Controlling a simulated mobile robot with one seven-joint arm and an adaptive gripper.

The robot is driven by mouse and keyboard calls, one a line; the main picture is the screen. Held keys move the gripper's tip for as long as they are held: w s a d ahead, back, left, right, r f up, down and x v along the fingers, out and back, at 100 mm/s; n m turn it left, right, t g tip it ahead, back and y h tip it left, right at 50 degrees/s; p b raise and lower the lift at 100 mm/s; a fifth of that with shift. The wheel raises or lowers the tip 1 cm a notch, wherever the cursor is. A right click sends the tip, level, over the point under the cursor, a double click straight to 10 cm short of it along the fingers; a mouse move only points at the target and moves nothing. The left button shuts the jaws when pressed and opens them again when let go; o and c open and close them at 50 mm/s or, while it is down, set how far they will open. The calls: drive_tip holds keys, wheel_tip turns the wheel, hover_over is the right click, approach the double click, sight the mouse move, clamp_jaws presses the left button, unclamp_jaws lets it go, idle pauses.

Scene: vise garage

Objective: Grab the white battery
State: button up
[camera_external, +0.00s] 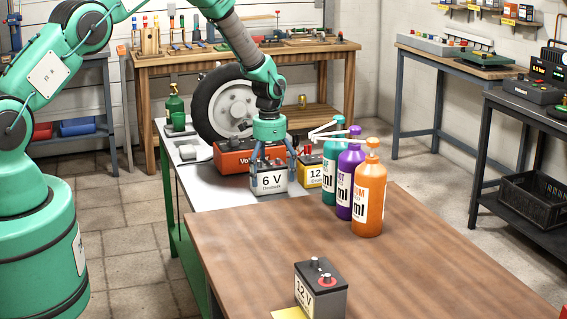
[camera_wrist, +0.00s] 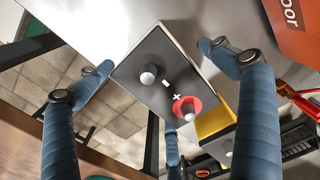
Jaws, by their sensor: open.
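The white battery (camera_external: 269,182), labelled 6 V, stands upright on the grey metal part of the workbench in the external view. In the wrist view its dark top (camera_wrist: 148,97) shows two terminals, one ringed in red. My gripper (camera_external: 272,168) points down over it, with blue fingers spread around its upper part. In the wrist view the open fingers (camera_wrist: 158,80) stand to the left and right of the battery, with another finger below. A gap shows at the left finger. Whether any finger touches the battery cannot be told.
A red-orange toolbox (camera_external: 233,158) stands close behind the battery, and a yellow 12 V battery (camera_external: 312,173) close to its right. Teal, purple and orange bottles (camera_external: 368,195) stand further right. A dark 12 V battery (camera_external: 320,290) is at the front. The brown tabletop between is clear.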

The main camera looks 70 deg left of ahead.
sight(270, 166)
drive_tip(key=shift+c, duration=0.2)
drive_tip(key=c, duration=2)
drive_tip(key=shift+r, duration=0.1)
drive_tip(key=shift+w+a+r, duration=0.1)
drive_tip(key=shift+r, duration=0.95)
drive_tip(key=shift+r+p, duration=0.45)
drive_tip(key=shift+r, duration=0.45)
drive_tip(key=s+d, duration=0.2)
drive_tip(key=s, duration=0.2)
drive_tip(key=s+d+p, duration=0.1)
drive_tip(key=s+d, duration=0.1)
drive_tip(key=s, duration=0.3)
drive_tip(key=s+d+r, duration=0.1)
drive_tip(key=s+d, duration=0.2)
drive_tip(key=s, duration=0.2)
drive_tip(key=shift+s, duration=0.2)
